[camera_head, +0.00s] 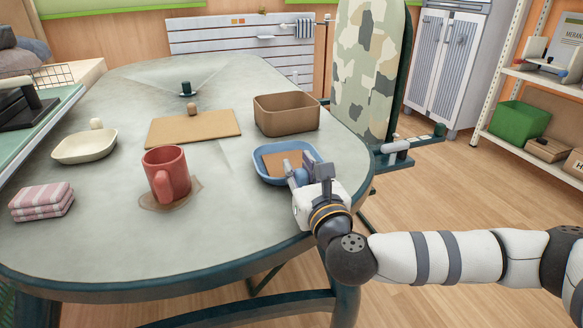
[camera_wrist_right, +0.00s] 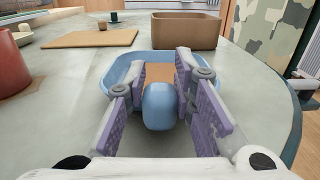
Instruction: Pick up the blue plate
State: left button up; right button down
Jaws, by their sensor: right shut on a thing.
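The blue plate (camera_head: 260,168) is a shallow, raised-rim dish near the right edge of the table, with a flat brown piece (camera_head: 280,162) in it. It also shows in the right wrist view (camera_wrist_right: 125,68), straight ahead. My right gripper (camera_head: 308,172) is at the plate's near right side. In the wrist view its purple-padded fingers (camera_wrist_right: 160,98) are on either side of a rounded blue part at the plate's near side, shut on it. The plate looks level; whether it touches the table there is hard to tell. My left gripper is not in view.
A brown bin (camera_head: 286,128) stands just behind the plate, with a tan board (camera_head: 175,130) to its left. A red mug (camera_head: 166,180) stands left of the plate. A cream dish (camera_head: 84,150) and folded striped cloth (camera_head: 42,207) are further left. Bare table lies in front.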

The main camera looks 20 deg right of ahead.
notch_tip(320, 180, up, 4)
jog(key=shift+f+p, duration=0.25)
jog(key=shift+p, duration=0.05)
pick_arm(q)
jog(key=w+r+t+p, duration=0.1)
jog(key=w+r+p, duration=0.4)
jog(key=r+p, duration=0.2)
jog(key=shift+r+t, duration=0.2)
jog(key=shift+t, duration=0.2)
pick_arm(e)
jog(key=s+a+r, duration=0.2)
jog(key=s+r, duration=0.7)
jog(key=s, duration=0.5)
jog(key=shift+r, duration=0.25)
